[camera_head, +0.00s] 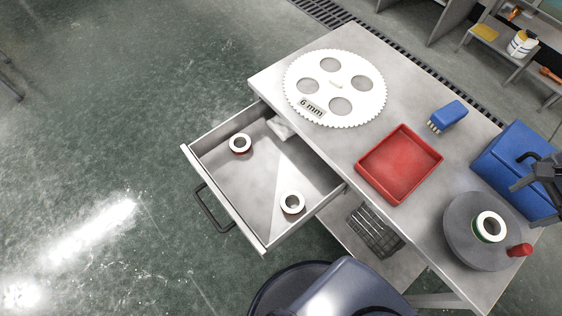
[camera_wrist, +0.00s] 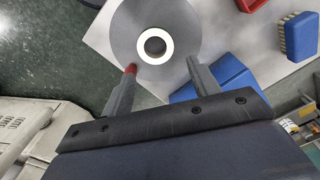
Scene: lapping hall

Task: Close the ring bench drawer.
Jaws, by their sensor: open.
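The ring bench drawer (camera_head: 262,205) is pulled well out from the left side of the grey bench (camera_head: 367,59) in the head view. Its dark bar handle (camera_head: 211,212) is on the outer front panel. Inside lie two white rings (camera_head: 240,144) and (camera_head: 292,202), and a small pale item (camera_head: 280,128) near the back. My gripper (camera_head: 535,172) is at the right edge of the head view, by the bench's far right end, away from the drawer. In the wrist view my gripper (camera_wrist: 158,78) is open, its fingers spread and empty over the grey disc (camera_wrist: 132,15).
On the bench stand a toothed white disc (camera_head: 360,76), a red tray (camera_head: 372,187), a blue brush (camera_head: 449,115), a blue box (camera_head: 505,165) and a round grey plate (camera_head: 458,240) with a ring and red knob. A wire basket (camera_head: 374,231) sits below. Floor left of the drawer is clear.

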